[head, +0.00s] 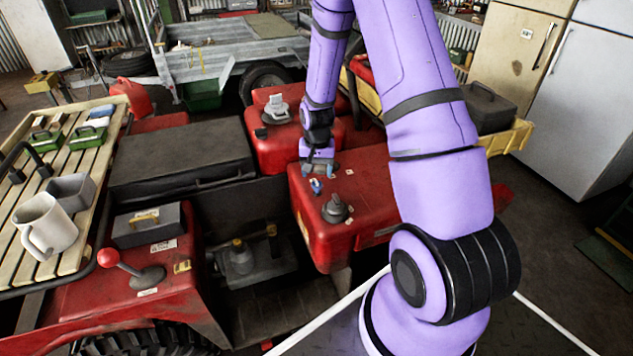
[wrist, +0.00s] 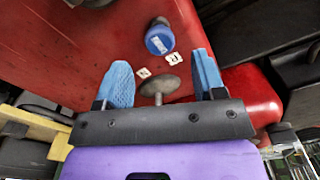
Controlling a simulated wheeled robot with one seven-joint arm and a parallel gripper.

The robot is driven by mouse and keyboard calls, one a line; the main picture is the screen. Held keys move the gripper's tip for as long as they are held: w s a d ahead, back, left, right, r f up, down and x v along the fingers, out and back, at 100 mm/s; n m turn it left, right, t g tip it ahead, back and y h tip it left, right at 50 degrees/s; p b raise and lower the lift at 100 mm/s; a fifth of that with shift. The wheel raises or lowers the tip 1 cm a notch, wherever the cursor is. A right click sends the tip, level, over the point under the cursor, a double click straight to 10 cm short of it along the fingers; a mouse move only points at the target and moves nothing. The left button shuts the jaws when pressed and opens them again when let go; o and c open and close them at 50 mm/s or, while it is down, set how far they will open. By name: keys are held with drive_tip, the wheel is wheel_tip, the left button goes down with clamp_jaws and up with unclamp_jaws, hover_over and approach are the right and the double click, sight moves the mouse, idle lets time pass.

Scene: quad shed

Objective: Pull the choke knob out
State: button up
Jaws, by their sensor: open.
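My gripper (head: 319,171) is open over the red body panel (head: 375,205) of the quad. In the wrist view its two blue fingers (wrist: 163,75) stand apart. A grey round-headed knob on a short stem (wrist: 158,86), which looks like the choke knob, shows between the fingers with a gap on either side. A blue-capped knob (wrist: 159,38) stands just beyond it and also shows in the head view (head: 317,187). The grey knob is hidden by my gripper in the head view.
A dark grey cap (head: 335,209) stands on the same red panel, close to my gripper. Another red panel with a light grey fitting (head: 276,109) lies behind. A black seat (head: 180,160) is at left. A slatted bench (head: 75,205) holds a mug (head: 44,225).

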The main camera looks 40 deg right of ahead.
sight(317, 183)
drive_tip(key=shift+f, duration=2.4)
drive_tip(key=shift+c, duration=0.2)
clamp_jaws()
drive_tip(key=shift+r, duration=1.35)
drive_tip(key=shift+o, duration=0.2)
unclamp_jaws()
wheel_tip(317, 183, up, 11)
drive_tip(key=shift+f, duration=0.1)
